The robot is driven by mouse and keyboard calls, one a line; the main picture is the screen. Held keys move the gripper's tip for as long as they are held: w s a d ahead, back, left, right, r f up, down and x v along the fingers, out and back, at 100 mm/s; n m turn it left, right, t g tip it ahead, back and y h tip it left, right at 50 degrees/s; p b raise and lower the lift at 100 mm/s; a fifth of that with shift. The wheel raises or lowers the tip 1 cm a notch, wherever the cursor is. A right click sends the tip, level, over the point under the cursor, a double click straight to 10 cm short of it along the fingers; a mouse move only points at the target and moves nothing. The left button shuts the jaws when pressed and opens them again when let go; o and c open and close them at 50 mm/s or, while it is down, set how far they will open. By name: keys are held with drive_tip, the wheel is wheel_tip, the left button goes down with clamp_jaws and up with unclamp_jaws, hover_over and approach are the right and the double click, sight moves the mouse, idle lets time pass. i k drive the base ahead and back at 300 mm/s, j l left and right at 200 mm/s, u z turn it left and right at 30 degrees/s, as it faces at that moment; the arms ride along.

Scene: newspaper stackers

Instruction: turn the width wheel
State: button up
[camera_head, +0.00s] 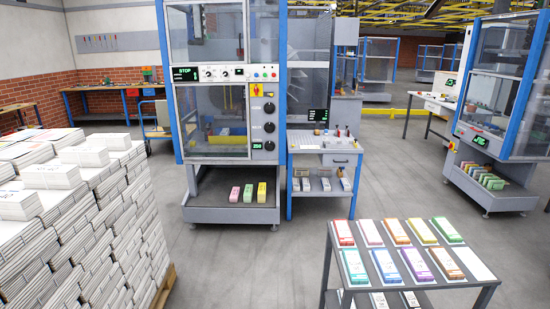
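The stacker machine (222,75) stands upright in the middle, with blue posts and clear panels. Its right-hand control column carries black round wheels: an upper one (269,107), a middle one (269,127) and a lower one (269,145). Small labels sit beside them, too small to read, so I cannot tell which is the width wheel. A small green display (256,146) sits left of the lower wheel. A red and yellow switch (270,89) is above the wheels. My gripper is not in view.
Tall newspaper stacks (70,215) fill the left front. A cart (415,288) with coloured boxes stands at the front right. A small blue-legged table (325,145) adjoins the machine on its right. Grey floor (235,262) before the machine is clear.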

sight(269, 146)
drive_tip(key=i+j+u, duration=0.1)
drive_tip(key=i+j, duration=0.2)
drive_tip(key=i, duration=0.15)
drive_tip(key=i+j+u, duration=0.15)
drive_tip(key=i, duration=0.25)
drive_tip(key=i+j+u, duration=0.1)
drive_tip(key=i+j, duration=0.25)
drive_tip(key=i+j+u, duration=0.15)
drive_tip(key=i, duration=0.45)
drive_tip(key=i+l+z, duration=0.25)
drive_tip(key=i+z, duration=0.2)
drive_tip(key=i, duration=0.5)
drive_tip(key=i+j+z, duration=0.1)
drive_tip(key=i+z, duration=0.3)
drive_tip(key=i, duration=0.6)
drive_tip(key=i+l+z, duration=0.25)
drive_tip(key=i+l, duration=0.2)
drive_tip(key=i, duration=0.1)
